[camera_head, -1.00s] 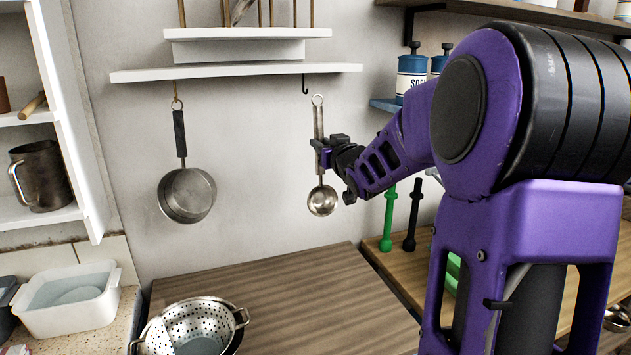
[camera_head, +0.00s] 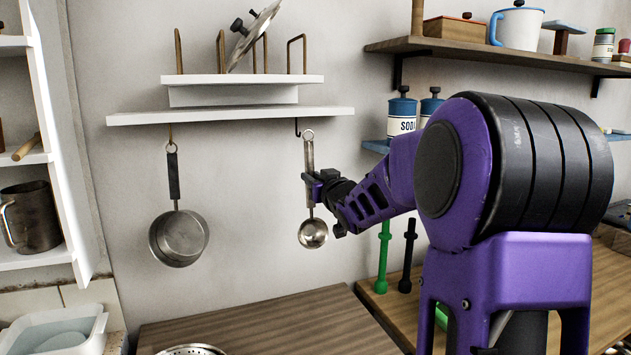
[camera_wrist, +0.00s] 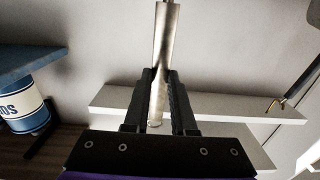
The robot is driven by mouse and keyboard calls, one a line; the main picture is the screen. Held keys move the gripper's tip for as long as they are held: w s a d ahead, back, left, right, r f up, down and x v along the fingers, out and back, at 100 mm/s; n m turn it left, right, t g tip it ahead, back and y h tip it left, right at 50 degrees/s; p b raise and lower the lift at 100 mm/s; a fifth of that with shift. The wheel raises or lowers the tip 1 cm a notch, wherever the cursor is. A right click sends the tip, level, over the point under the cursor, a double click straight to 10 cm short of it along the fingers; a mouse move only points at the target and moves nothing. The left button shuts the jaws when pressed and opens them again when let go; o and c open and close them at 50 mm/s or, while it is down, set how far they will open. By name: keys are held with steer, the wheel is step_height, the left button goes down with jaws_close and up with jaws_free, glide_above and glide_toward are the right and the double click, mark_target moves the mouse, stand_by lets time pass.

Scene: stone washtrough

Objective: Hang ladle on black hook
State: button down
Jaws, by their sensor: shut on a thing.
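The ladle is a metal one with a ring at its top, a long handle and a round bowl (camera_head: 313,234) at its lower end. It hangs upright in my gripper (camera_head: 312,186), which is shut on the handle; the handle also shows between the fingers in the wrist view (camera_wrist: 165,45). The black hook (camera_head: 297,127) hangs under the lower white shelf board. The ladle's ring (camera_head: 308,135) is just right of the hook at about its height, with a small gap in the picture. Their depth relation cannot be told.
A saucepan (camera_head: 178,238) hangs from a brass hook (camera_head: 170,135) to the left. The white shelf (camera_head: 230,115) is close above the ladle. Blue-and-white canisters (camera_head: 402,115) stand on a blue shelf at right. The wooden counter (camera_head: 270,325) lies below.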

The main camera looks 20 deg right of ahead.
steer(key=w+f, duration=0.1)
steer(key=w, duration=0.6)
steer(key=shift+w+f+b, duration=0.3)
steer(key=shift+w+b, duration=0.1)
steer(key=shift+b, duration=0.05)
stand_by(0.3)
stand_by(0.6)
steer(key=c, duration=0.7)
jaws_free()
steer(key=shift+o, duration=0.5)
steer(key=o, duration=0.6)
steer(key=shift+c, duration=0.2)
